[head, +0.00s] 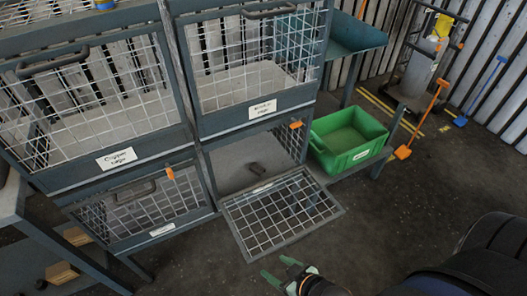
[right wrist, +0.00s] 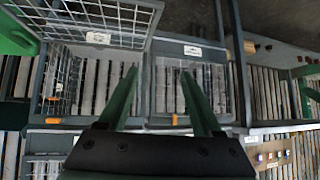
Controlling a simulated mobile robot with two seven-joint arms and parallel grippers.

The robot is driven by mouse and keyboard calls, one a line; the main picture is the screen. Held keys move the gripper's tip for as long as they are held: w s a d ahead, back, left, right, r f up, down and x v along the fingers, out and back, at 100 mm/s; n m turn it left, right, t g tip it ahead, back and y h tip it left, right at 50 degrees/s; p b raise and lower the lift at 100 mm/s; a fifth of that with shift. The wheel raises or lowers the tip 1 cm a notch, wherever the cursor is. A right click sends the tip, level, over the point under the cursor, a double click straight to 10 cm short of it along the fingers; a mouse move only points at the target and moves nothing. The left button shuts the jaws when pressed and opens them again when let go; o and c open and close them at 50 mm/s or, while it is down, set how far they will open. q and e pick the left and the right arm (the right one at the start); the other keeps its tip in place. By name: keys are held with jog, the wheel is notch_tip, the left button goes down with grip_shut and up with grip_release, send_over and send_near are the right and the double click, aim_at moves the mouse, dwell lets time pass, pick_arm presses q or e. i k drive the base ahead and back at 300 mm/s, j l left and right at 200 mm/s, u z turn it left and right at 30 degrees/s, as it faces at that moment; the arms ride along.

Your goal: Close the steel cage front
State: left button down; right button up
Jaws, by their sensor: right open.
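The front of the lower right cage (head: 281,212) is a dark-framed wire-mesh panel, hinged along its lower edge and swung down open. I take it for the steel cage front; its label is too small to read. The opening above it shows the cage inside (head: 240,162). The panel also appears at the upper left in the right wrist view (right wrist: 82,20). My right gripper (head: 280,273) is open and empty, just in front of and below the panel's outer edge. Its two green fingers stand apart in the right wrist view (right wrist: 158,75). My left gripper is not in view.
A lower left cage (head: 140,208) is shut, with an orange latch (head: 169,173). Two upper mesh cages stand above, the left labelled copper. A green bin (head: 349,140) sits right of the open cage. An orange shovel (head: 422,120) stands farther right. Floor in front is clear.

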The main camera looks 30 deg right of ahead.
aim_at(306, 233)
jog(key=z, duration=0.7)
